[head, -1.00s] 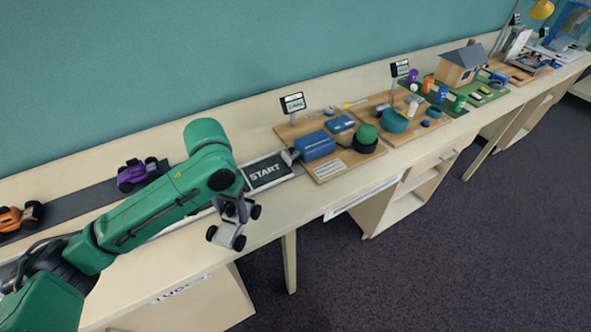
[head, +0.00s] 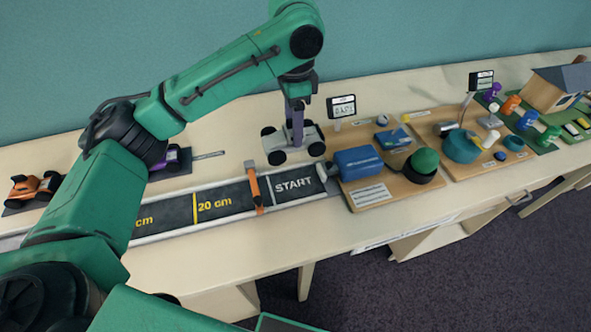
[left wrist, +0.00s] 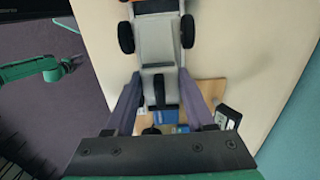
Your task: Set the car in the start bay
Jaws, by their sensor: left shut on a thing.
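My left gripper (head: 296,122) is shut on a light grey car (head: 285,143) with black wheels. It holds the car from above, behind the start bay on the wall side; whether the wheels touch the table I cannot tell. The car also fills the upper middle of the left wrist view (left wrist: 155,45), between the two purple-grey fingers. The start bay (head: 295,186) is the dark track end marked START, with no car in it. My right arm shows at the left of the left wrist view; its gripper (left wrist: 70,62) is too small to read.
An orange gate (head: 255,188) stands across the track (head: 222,203) left of the bay. An orange car (head: 35,188) and a purple car (head: 180,159), partly behind my arm, stand farther left.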

